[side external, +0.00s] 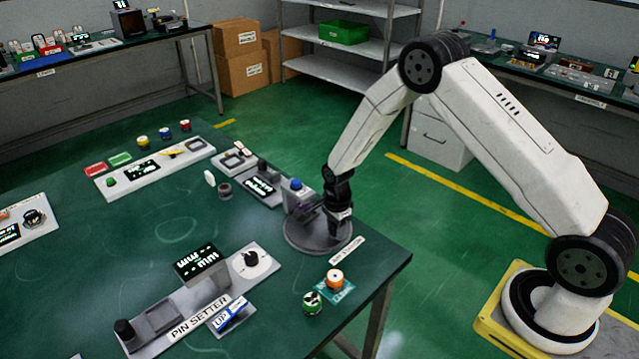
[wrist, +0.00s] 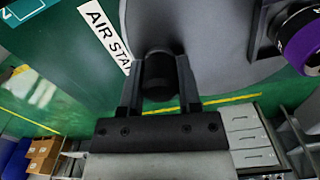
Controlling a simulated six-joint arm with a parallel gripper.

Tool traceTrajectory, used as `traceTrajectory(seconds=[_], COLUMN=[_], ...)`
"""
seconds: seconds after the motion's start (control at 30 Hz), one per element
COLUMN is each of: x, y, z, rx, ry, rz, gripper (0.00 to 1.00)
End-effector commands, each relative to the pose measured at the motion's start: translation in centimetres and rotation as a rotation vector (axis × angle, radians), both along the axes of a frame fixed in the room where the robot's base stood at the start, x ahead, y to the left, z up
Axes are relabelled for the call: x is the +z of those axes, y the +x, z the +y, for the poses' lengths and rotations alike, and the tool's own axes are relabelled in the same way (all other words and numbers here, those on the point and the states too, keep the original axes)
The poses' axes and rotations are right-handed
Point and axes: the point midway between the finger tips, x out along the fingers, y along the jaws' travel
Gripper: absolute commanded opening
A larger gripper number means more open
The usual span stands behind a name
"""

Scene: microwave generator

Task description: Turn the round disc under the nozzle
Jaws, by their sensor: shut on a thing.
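The round grey disc (side external: 295,240) lies flat near the table's right corner, and it fills the upper middle of the wrist view (wrist: 220,35). A short dark peg (wrist: 158,62) stands on it near its edge. My gripper (wrist: 158,80) is shut on this peg, one finger on each side. In the side view my gripper (side external: 335,217) points down at the disc's right part and hides the peg. A dark part with a purple ring (wrist: 303,38), possibly the nozzle, hangs over the disc at the right of the wrist view.
A grey unit with a blue button (side external: 296,184) stands right behind the disc. A label strip (side external: 347,250) lies in front of it. Orange (side external: 334,279) and green (side external: 313,303) round pieces stand nearby. The pin setter (side external: 200,318) is at the front left. The table edge is close on the right.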

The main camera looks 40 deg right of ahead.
Motion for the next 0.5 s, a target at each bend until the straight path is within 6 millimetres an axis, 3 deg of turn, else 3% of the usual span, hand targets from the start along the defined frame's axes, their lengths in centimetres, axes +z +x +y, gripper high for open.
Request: traceTrajectory(seconds=[0.5], x=[0.03], y=[-0.02], z=[0.46], rx=[-0.058], ry=[0.001], rz=[0.001], gripper=[0.00])
